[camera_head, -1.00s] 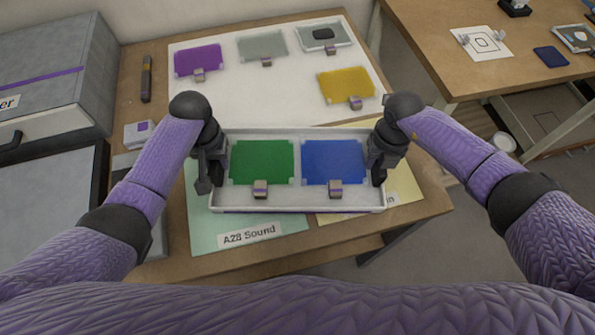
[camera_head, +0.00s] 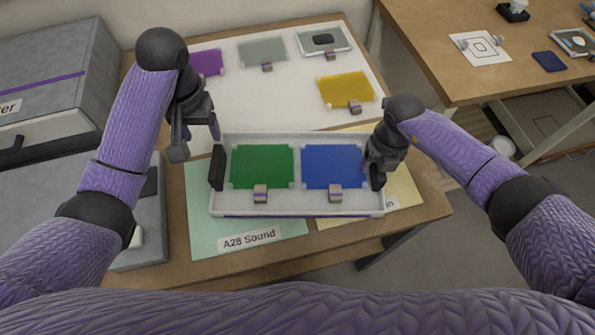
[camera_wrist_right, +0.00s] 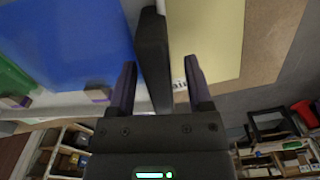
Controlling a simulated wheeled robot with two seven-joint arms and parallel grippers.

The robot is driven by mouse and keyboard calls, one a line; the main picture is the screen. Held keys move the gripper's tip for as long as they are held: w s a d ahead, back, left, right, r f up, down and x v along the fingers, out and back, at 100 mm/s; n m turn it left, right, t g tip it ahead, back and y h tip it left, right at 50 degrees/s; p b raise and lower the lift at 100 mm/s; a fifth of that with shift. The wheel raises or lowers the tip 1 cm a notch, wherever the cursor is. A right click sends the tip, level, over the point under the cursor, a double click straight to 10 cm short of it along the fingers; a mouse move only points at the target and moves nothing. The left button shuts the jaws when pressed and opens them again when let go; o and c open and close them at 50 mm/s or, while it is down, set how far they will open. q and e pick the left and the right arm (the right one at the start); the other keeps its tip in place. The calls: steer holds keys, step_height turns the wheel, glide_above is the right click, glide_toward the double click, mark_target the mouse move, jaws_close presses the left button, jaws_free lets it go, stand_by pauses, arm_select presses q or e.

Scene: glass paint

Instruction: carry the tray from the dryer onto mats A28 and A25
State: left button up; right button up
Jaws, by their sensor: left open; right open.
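The white tray (camera_head: 300,210) holds a green panel (camera_head: 262,166) and a blue panel (camera_head: 333,165), each with a small block at its front edge. It rests across the green mat labelled A28 Sound (camera_head: 205,225) and the yellow mat (camera_head: 404,190), whose label is mostly hidden. My left gripper (camera_head: 197,148) is open and raised clear of the tray's black left handle (camera_head: 217,167). My right gripper (camera_head: 378,172) is open around the black right handle; in the right wrist view that handle (camera_wrist_right: 153,60) stands between the open fingers (camera_wrist_right: 158,88).
A white board (camera_head: 285,100) behind the tray carries purple, grey and yellow panels (camera_head: 346,90). A grey dryer (camera_head: 60,90) stands at the left. Another table (camera_head: 450,70) is at the back right. The table's front edge is close to the mats.

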step_height(320, 180, up, 12)
steer(key=shift+f, duration=0.15)
stand_by(0.4)
